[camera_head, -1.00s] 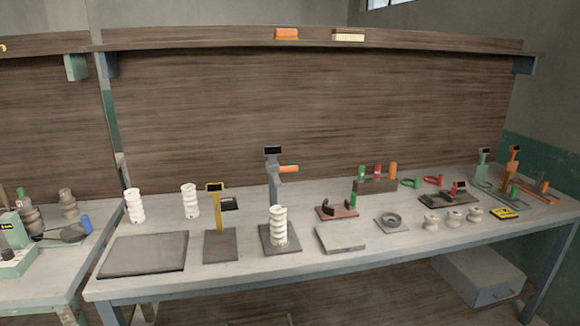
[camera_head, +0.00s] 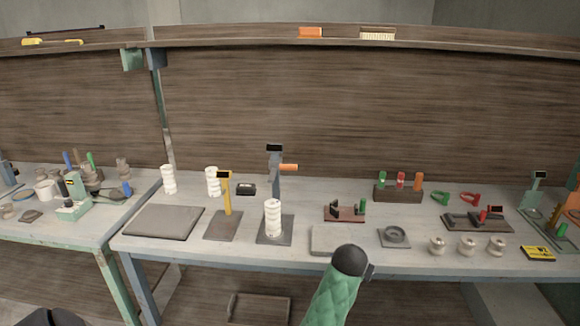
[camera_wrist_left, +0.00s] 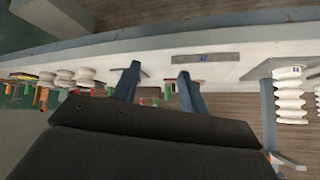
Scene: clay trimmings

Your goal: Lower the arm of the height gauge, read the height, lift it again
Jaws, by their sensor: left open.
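A blue-grey post gauge (camera_head: 276,175) with a dark display and an orange handle (camera_head: 288,167) stands on a dark base plate on the bench; I take it as the height gauge. A white ribbed piece (camera_head: 272,218) stands upright on its base. The handle is level with the upper post, above the ribbed piece. The display is too small to read. My left gripper (camera_wrist_left: 158,82) is open and empty in the left wrist view, its two fingers apart. A white ribbed piece also shows at the right of that view (camera_wrist_left: 289,95).
A yellow stand (camera_head: 227,195) with a display is left of the gauge, beside a dark flat slab (camera_head: 165,221). A pale slab (camera_head: 336,240) and a ring on a plate (camera_head: 394,236) are to the right. A green arm link of mine rises before the bench's front edge.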

